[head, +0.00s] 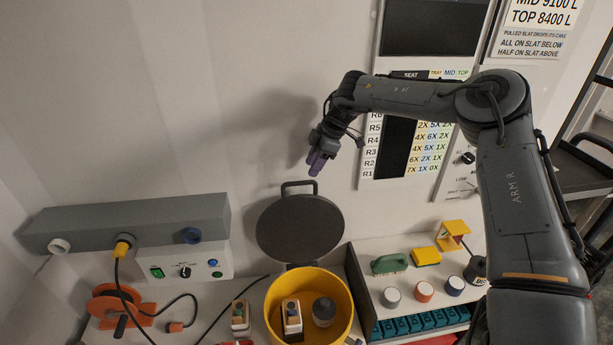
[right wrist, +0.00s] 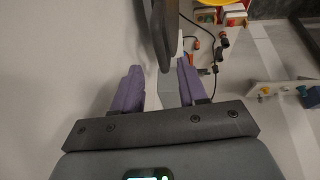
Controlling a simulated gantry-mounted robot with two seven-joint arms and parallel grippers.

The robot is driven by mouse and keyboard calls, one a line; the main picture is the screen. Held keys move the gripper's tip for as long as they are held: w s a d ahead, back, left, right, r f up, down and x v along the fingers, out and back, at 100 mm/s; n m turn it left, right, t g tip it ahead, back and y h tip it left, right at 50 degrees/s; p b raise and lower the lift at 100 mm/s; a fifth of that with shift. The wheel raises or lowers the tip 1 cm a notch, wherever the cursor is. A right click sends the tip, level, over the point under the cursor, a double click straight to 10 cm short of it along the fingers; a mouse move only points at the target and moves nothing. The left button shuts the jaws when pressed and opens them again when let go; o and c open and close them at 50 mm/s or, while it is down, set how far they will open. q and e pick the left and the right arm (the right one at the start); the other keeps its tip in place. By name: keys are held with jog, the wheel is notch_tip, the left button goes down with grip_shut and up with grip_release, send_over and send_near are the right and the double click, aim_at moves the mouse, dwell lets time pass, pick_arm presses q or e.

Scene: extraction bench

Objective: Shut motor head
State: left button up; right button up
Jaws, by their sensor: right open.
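A round dark grey lid with a bar handle, which I take to be the motor head (head: 299,230), stands raised against the wall behind a yellow tub (head: 349,312). It also shows nearly edge-on in the right wrist view (right wrist: 164,32). The tub's mouth is open, with small items inside. My right gripper (head: 318,163) has purple fingers and is just above the lid's handle in the head view. In the right wrist view its fingers (right wrist: 160,88) are spread, with the lid's dark edge beyond them. I cannot tell whether they touch it. My left gripper is not in view.
A grey rail with a switch box (head: 185,262) is at left, above an orange cable reel (head: 110,304). A shelf at right holds a green brush (head: 390,263), a yellow block (head: 426,256) and several round-topped pots. Signs and a panel hang on the wall.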

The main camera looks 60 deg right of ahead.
aim_at(304, 181)
jog(key=shift+x, duration=2.75)
jog(key=shift+c, duration=0.2)
grip_shut()
